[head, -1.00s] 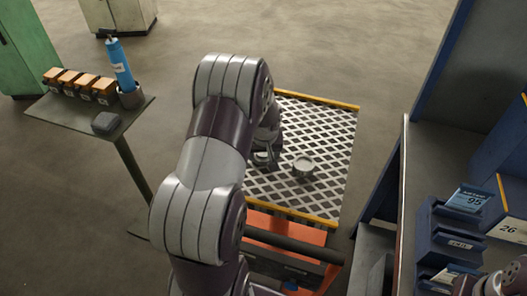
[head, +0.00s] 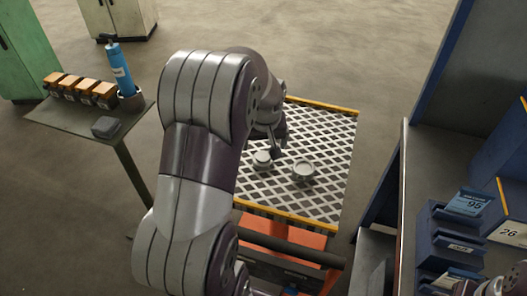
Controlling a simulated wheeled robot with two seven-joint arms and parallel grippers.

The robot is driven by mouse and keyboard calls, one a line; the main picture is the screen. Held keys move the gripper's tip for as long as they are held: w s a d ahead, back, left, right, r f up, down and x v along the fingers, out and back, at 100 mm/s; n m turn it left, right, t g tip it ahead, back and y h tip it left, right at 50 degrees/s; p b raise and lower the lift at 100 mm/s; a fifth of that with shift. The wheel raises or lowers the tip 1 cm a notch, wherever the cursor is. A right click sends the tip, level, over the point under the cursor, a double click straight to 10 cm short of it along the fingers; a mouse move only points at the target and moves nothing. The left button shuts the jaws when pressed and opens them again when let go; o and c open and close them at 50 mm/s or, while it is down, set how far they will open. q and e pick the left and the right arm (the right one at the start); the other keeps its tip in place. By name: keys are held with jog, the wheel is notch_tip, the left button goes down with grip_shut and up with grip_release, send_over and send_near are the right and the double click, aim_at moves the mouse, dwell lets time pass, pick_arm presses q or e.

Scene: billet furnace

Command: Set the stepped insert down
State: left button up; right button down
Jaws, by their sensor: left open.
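A small grey round piece (head: 262,158), which looks like the stepped insert, rests on the white lattice-patterned top (head: 325,125) of the orange-framed stand. A second grey round piece (head: 303,170), wider and dish-like, sits just to its right, apart from it. My left gripper (head: 276,152) is open and empty, just right of and above the first piece; a finger overlaps or nearly reaches its edge in the picture. My left arm hides the left part of the lattice top. The steps of the insert are too small to make out.
A side table (head: 60,125) at left holds several orange-brown blocks (head: 82,88), a blue cylinder (head: 119,68) in a cup and a grey block (head: 106,127). A shelf (head: 425,180) with blue bins (head: 465,205) stands at right. The lattice's back right is clear.

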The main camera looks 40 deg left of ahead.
pick_arm(q)
jog(key=s+d+f+m+g+h, duration=0.1)
jog(key=s+d+f+m+h, duration=0.1)
jog(key=s+d+m, duration=0.6)
jog(key=s+d, duration=0.4)
jog(key=d, duration=0.5)
jog(key=shift+f, duration=0.4)
dwell(0.8)
